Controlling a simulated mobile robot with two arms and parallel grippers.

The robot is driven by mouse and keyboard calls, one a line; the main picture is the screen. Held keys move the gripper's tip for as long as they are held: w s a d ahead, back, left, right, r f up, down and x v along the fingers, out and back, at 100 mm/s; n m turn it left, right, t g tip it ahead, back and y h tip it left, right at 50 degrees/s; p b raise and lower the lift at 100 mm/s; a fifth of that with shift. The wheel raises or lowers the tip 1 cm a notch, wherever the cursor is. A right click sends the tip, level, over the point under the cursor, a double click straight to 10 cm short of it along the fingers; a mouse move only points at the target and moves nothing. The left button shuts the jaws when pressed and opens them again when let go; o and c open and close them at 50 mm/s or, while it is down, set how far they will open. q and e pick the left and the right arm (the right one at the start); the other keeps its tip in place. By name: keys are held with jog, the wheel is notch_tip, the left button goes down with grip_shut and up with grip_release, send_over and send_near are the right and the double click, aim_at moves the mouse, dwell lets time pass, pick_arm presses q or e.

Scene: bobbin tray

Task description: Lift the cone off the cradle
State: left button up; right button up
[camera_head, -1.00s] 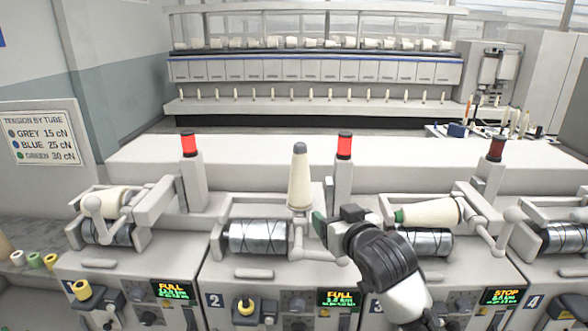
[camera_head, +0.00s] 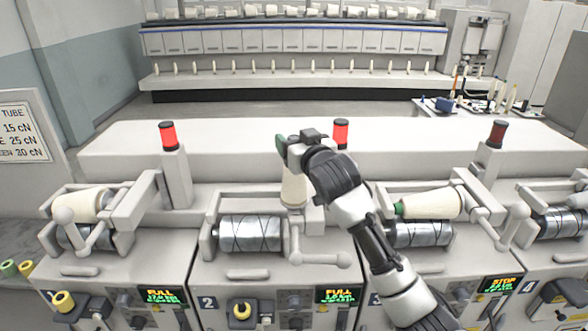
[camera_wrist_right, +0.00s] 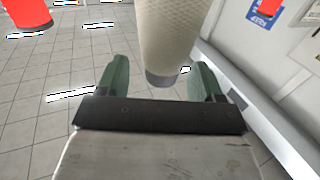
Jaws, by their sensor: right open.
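The cream cone (camera_head: 294,190) stands upright at the cradle (camera_head: 207,227) of station 2, above and behind a dark, thread-marked roller (camera_head: 250,233). My right gripper (camera_head: 286,146) is at the cone's top and hides its grey tip in the head view. In the right wrist view, the cone (camera_wrist_right: 178,35) reaches down between the two green finger pads of the open gripper (camera_wrist_right: 158,68), its grey end near the palm. Gaps show between the pads and the cone. My left gripper is not in view.
Station 3 holds a cone (camera_head: 432,203) lying on its side with a green end, beside my right arm. A red lamp (camera_head: 341,133) stands right behind my gripper. Station 1 has another lying cone (camera_head: 82,204). Open space lies above the stations.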

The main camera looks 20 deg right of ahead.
jog(key=shift+w+a+r, duration=0.1)
jog(key=shift+w+r, duration=0.15)
jog(key=shift+w, duration=0.4)
jog(key=shift+w+p, duration=0.3)
jog(key=shift+w, duration=0.05)
jog(key=shift+w+a+f, duration=0.15)
jog(key=shift+w, duration=0.25)
jog(key=c, duration=1.2)
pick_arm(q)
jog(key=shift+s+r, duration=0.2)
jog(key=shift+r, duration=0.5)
pick_arm(e)
jog(key=shift+c, duration=0.2)
